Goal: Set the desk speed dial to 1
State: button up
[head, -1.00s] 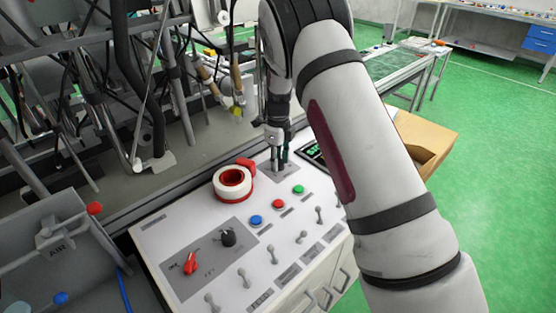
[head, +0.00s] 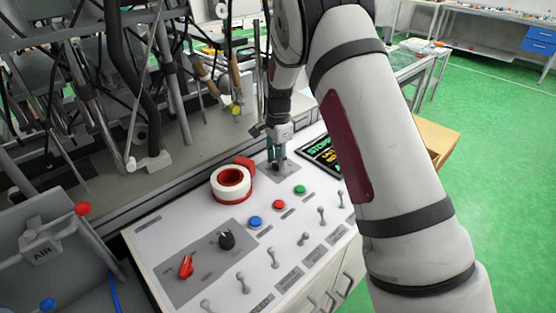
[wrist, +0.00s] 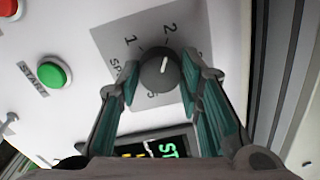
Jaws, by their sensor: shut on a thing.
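The speed dial (wrist: 160,70) is a dark round knob on a grey plate (wrist: 107,42) with printed numbers. In the wrist view a "1" stands at its upper left and a "2" above it. Its white pointer line points up and slightly right, roughly toward the 2. My gripper (wrist: 160,78) has its teal-padded fingers on either side of the knob, shut on it. The head view shows my gripper (head: 276,163) reaching down to the far end of the white panel (head: 190,215); the knob is hidden there by the fingers.
A green START button (wrist: 54,75) lies left of the dial. A lit display (head: 322,155) is close beside the gripper. A red-and-white tape roll (head: 231,183), a blue button (head: 255,222), a red switch (head: 186,266) and several toggles share the panel.

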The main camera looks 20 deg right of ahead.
jog(key=n+b, duration=0.1)
jog(key=n, duration=0.5)
jog(key=shift+w, duration=0.1)
jog(key=n, duration=0.6)
jog(key=shift+b, duration=0.35)
jog(key=o, duration=1.2)
notch_tip(320, 180, up, 12)
jog(key=shift+r, duration=0.1)
